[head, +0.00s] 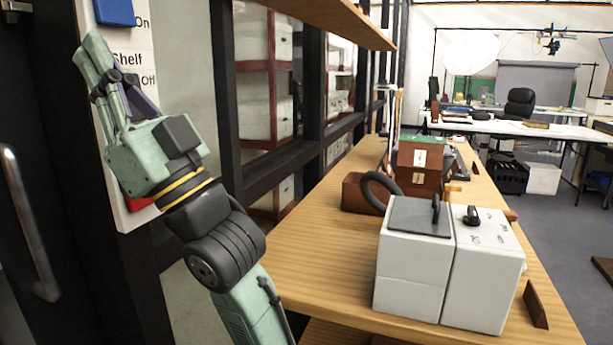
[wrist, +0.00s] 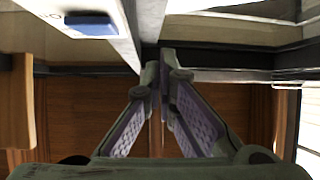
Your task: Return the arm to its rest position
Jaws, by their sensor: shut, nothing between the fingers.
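My gripper (head: 90,48) is raised at the left of the head view, fingers pointing up, shut with nothing between them. It overlaps the left part of a white switch panel (head: 138,75) marked "On", "Shelf" and "Off". I cannot tell whether it touches the panel. In the wrist view my fingertips (wrist: 160,58) meet near the middle. The panel's blue button (head: 114,12) is above the fingers and also shows at upper left in the wrist view (wrist: 90,25). A red button (head: 138,203) is partly hidden behind my gripper.
A wooden table (head: 320,240) holds a white box with a grey lid (head: 412,270), a brown box (head: 420,165) and smaller items. Dark-framed shelving (head: 313,90) stands behind my arm. A dark door with a metal handle (head: 30,230) is at far left. Floor shows at right.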

